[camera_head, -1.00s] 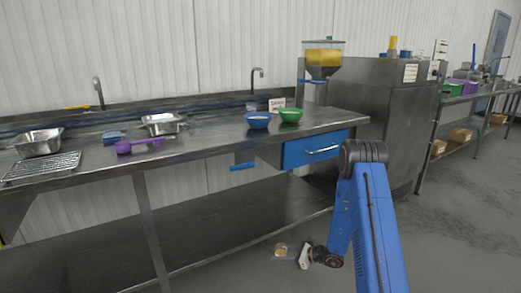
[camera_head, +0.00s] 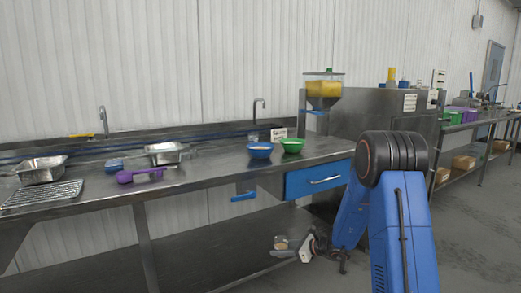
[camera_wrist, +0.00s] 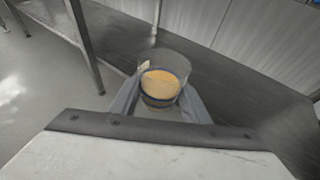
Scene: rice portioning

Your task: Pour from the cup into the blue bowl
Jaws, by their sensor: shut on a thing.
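The clear cup (camera_wrist: 165,75) is held between my gripper's fingers (camera_wrist: 158,103) in the wrist view, with yellowish grains inside. In the head view my gripper (camera_head: 290,247) is low, in front of the steel table and below its top, and the cup (camera_head: 280,243) shows small there, lying near level with the picture. The blue bowl (camera_head: 260,151) stands on the table top toward its right end, up and left of my gripper. Its inside shows a pale content. My gripper is well apart from the bowl.
A green bowl (camera_head: 292,146) stands right beside the blue bowl. A blue drawer (camera_head: 318,178) sits under the table's right end. A purple scoop (camera_head: 140,175), steel pans (camera_head: 168,152) and a wire rack (camera_head: 42,194) are on the left. A grain dispenser (camera_head: 323,90) stands behind.

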